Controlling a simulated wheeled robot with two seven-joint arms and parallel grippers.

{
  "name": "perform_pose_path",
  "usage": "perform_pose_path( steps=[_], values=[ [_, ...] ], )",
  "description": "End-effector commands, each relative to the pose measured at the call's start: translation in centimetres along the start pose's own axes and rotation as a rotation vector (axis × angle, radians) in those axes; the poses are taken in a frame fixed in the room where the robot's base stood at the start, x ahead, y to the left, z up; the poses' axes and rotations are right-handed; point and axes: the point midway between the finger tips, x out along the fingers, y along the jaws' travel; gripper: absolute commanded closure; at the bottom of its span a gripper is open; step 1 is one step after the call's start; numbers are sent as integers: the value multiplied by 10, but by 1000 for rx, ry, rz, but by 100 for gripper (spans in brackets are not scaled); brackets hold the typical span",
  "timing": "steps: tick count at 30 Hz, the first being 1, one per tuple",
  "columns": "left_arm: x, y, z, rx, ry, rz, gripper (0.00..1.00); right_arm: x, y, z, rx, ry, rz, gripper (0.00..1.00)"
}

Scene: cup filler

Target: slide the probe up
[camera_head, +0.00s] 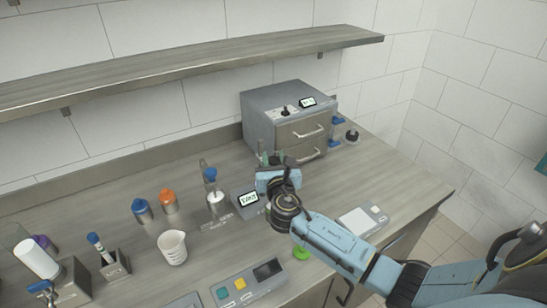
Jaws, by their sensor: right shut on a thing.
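My right gripper (268,160) is over the back middle of the worktop, beside the small meter with a lit display (248,198). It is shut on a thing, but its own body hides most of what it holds. I cannot clearly make out the probe there. Slim greenish parts show at the fingertips, too small to name. Left of the meter, a blue-topped upright piece (210,174) stands in a pale holder on a flat base. My left gripper is not in view.
A grey cabinet with drawers (284,115) stands close behind the gripper. A white beaker (172,247), blue-capped (141,209) and orange-capped (168,200) bottles stand left. A button panel (247,285) is in front, a balance (361,221) right. A shelf (190,62) overhangs the back.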

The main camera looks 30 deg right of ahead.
Motion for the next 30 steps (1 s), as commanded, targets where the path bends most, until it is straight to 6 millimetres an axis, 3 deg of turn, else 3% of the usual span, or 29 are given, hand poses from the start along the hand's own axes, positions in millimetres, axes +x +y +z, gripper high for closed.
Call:
perform_pose_path(
  steps=[8,9,13,23,30],
  values=[
    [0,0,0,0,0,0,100,2,0,6,3,-13,0,100],
    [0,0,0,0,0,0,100,2,0,6,3,-14,0,66],
    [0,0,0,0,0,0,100,2,0,5,3,-11,0,50],
    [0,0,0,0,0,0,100,-2,0,3,2,-7,0,50],
    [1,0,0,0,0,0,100,-36,0,1,2,-5,1,50]
  ],
)
